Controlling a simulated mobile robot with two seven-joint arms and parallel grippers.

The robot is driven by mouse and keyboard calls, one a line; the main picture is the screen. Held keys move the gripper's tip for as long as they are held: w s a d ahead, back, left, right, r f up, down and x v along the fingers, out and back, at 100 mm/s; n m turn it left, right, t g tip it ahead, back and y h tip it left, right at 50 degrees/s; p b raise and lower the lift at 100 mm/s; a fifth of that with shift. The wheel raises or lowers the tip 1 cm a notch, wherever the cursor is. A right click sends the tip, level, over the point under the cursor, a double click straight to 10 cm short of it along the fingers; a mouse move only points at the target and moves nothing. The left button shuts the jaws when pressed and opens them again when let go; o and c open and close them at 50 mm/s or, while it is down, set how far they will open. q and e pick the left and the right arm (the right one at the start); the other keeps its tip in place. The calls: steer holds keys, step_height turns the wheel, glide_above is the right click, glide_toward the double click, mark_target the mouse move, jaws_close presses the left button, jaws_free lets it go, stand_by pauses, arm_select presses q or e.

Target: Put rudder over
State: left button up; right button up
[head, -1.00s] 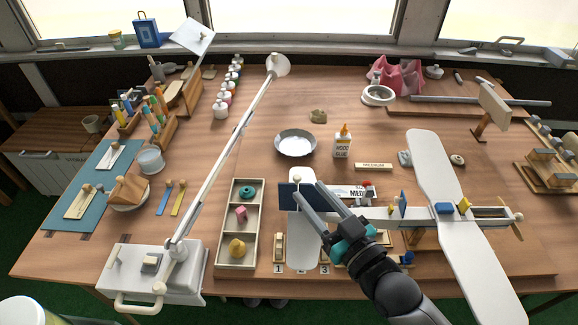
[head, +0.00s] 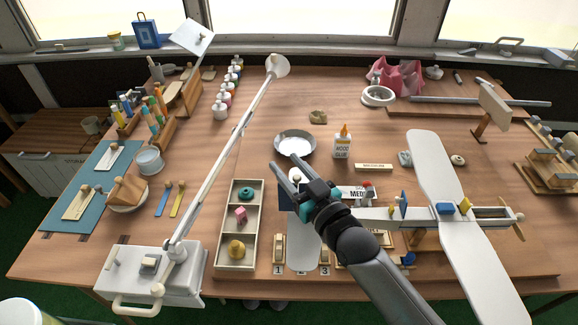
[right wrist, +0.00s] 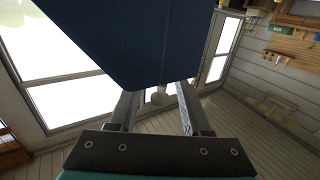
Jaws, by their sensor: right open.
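The model plane's rudder, a dark blue panel (head: 285,197), stands at the tail end of the plane, over the white tailplane (head: 302,250). My right gripper (head: 286,163) reaches over the rudder and hides much of it in the head view. In the right wrist view the blue panel (right wrist: 115,40) fills the upper middle, just ahead of my open fingers (right wrist: 160,92). A small pale knob (right wrist: 159,99) shows between the fingers below the panel's edge; I cannot tell whether they touch it. My left gripper is not in view.
The plane's white wing (head: 436,165) and fuselage (head: 375,214) lie to the right. A metal bowl (head: 295,143) and a glue bottle (head: 342,142) stand beyond the gripper. A compartment tray (head: 238,260) is on the left, beside the white lamp arm (head: 218,160).

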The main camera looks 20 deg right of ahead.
jaws_close()
stand_by(0.4)
steer(key=shift+r+n+y, duration=0.1)
steer(key=shift+n+y, duration=0.3)
steer(key=shift+s+a+n+g+y+b, duration=0.1)
steer(key=shift+a+n+g+y+b, duration=0.1)
steer(key=shift+n+g+y+b, duration=0.8)
steer(key=shift+s+a+n+g+y+b, duration=0.2)
steer(key=shift+n+g+y+b, duration=0.45)
steer(key=shift+y, duration=0.7)
steer(key=shift+s+a+n+g+y+b, duration=0.1)
steer(key=shift+a+n+g+y+b, duration=0.1)
steer(key=shift+n+g+y+b, duration=0.65)
steer(key=shift+y, duration=0.3)
jaws_free()
